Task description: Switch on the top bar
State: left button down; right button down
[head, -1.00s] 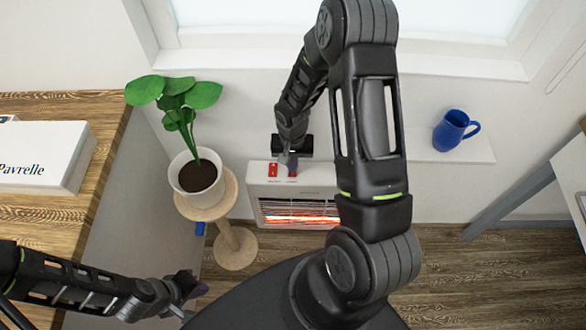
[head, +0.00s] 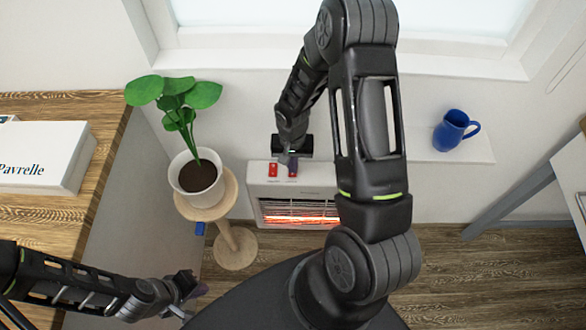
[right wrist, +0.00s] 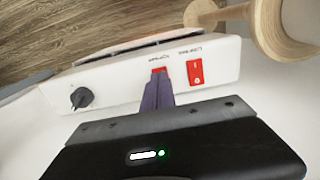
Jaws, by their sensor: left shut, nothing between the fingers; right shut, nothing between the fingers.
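A white heater (head: 262,188) stands against the wall, with an orange glow low behind its grille (head: 300,217). Two red rocker switches are on its top. The low bar switch (right wrist: 195,72) shows fully in the right wrist view and is the left one (head: 272,170) in the head view. The top bar switch (right wrist: 159,70) is partly hidden by the fingertips of my right gripper (right wrist: 157,82). That gripper is shut and empty, pointing at this switch; I cannot tell whether it touches. My left gripper (head: 188,284) is shut and empty at lower left, away from the heater.
A black knob (right wrist: 81,98) is on the heater's top. A potted plant (head: 197,178) stands on a round wooden stand (head: 235,248) close to the heater's left. A wooden desk (head: 60,215) is left.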

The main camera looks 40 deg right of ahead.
jog(key=shift+f+b, duration=0.85)
jog(key=shift+f, duration=0.05)
dwell(0.6)
jog(key=shift+r, duration=0.1)
jog(key=shift+r+p, duration=2.35)
jog(key=shift+r, duration=1.1)
jog(key=a+f+n+t+y, duration=0.2)
jog(key=a+f+n, duration=0.2)
jog(key=a, duration=0.8)
jog(key=s+a+f+n+g+y, duration=0.1)
jog(key=s+a+f+y, duration=0.1)
jog(key=s+a, duration=1.1)
jog(key=shift+s+f+n, duration=0.3)
jog(key=shift+s, duration=0.5)
jog(key=shift+d, duration=0.2)
